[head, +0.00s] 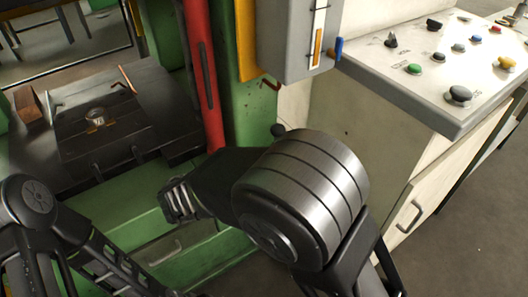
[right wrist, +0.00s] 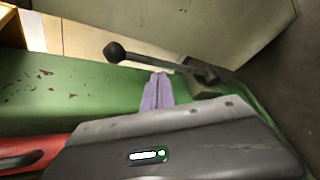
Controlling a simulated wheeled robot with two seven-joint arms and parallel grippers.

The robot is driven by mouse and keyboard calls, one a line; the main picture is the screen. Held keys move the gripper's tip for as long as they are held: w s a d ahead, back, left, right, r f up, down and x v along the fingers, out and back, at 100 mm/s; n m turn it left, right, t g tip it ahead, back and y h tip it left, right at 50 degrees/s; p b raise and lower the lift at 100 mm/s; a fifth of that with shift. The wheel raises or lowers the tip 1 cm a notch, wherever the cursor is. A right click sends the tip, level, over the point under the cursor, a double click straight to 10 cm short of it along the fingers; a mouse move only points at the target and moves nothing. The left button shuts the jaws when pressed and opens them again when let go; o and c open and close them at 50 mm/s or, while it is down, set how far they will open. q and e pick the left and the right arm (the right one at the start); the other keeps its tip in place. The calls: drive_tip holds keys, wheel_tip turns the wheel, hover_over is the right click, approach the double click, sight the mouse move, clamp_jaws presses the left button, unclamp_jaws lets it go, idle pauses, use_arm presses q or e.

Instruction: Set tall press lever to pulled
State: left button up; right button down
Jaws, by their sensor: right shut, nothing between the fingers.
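The press lever has a black ball knob (right wrist: 115,52) and a dark rod running right to a mount (right wrist: 208,75) on the green press body in the right wrist view. In the head view only its knob (head: 278,130) shows above my right arm; the rod is hidden. My right gripper (right wrist: 160,76) is shut and empty. Its pale purple fingers stand just below the rod in the picture, between knob and mount; I cannot tell whether they touch it. My right gripper is not clearly visible in the head view. My left gripper is not in view, only my left arm.
A red post (head: 203,75) stands on the green press, left of the lever. The dark press bed (head: 105,125) is at the left. A grey box (head: 300,40) hangs above the lever. A control panel (head: 425,70) with several buttons is at the right, above a pale cabinet.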

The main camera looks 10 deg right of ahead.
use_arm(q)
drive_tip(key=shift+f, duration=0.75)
use_arm(e)
wheel_tip(320, 180, up, 6)
drive_tip(key=w+a+t+h, duration=0.1)
drive_tip(key=a+t, duration=0.1)
drive_tip(key=shift+a+r+t, duration=0.15)
drive_tip(key=shift+t, duration=0.15)
drive_tip(key=shift+w, duration=0.1)
